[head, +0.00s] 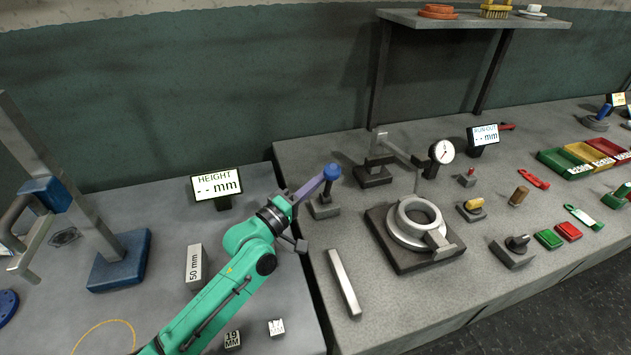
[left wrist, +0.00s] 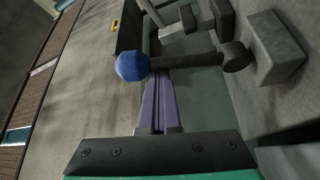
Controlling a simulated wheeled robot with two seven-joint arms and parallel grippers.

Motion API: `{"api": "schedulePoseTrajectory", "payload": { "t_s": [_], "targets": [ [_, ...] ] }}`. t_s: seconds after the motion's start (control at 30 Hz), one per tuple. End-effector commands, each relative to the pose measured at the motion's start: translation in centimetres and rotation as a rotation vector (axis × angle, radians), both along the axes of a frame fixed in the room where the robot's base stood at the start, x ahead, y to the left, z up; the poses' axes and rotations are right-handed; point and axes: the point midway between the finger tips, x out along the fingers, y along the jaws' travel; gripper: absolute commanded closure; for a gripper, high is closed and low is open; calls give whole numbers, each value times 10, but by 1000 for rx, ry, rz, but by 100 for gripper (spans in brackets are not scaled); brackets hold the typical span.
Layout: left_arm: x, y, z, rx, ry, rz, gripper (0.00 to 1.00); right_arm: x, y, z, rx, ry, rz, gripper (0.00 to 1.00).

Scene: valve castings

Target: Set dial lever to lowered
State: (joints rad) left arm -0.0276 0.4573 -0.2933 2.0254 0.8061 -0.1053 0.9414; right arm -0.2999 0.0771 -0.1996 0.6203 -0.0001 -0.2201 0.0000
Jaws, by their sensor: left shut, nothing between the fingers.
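The dial lever's blue ball knob (head: 331,172) stands above its small grey base block (head: 325,207), near the left edge of the right bench, so the lever points up. In the left wrist view the blue knob (left wrist: 131,67) is at one end of a dark rod, with a round pivot (left wrist: 236,56) at the other. My left gripper (head: 322,179) is shut and empty, its purple fingers right beside the knob and rod. In the left wrist view the fingertips (left wrist: 160,78) end at the rod; I cannot tell if they touch. My right gripper is out of view.
A dial gauge (head: 441,152) on a stand is right of the lever, over a ring casting (head: 418,222) on a dark plate. A grey bar (head: 343,282) lies in front. The "HEIGHT" display (head: 216,187) stands left. A narrow gap separates the benches.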

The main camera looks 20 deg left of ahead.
Motion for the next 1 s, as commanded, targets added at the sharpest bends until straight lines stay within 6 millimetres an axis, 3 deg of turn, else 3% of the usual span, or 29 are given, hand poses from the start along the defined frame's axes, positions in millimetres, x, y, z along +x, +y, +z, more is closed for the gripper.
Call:
{"api": "schedulePoseTrajectory", "payload": {
  "t_s": [1.0],
  "targets": [
    [-6,-6,-5,-1,7,-3,100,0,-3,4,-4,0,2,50]
  ]
}}
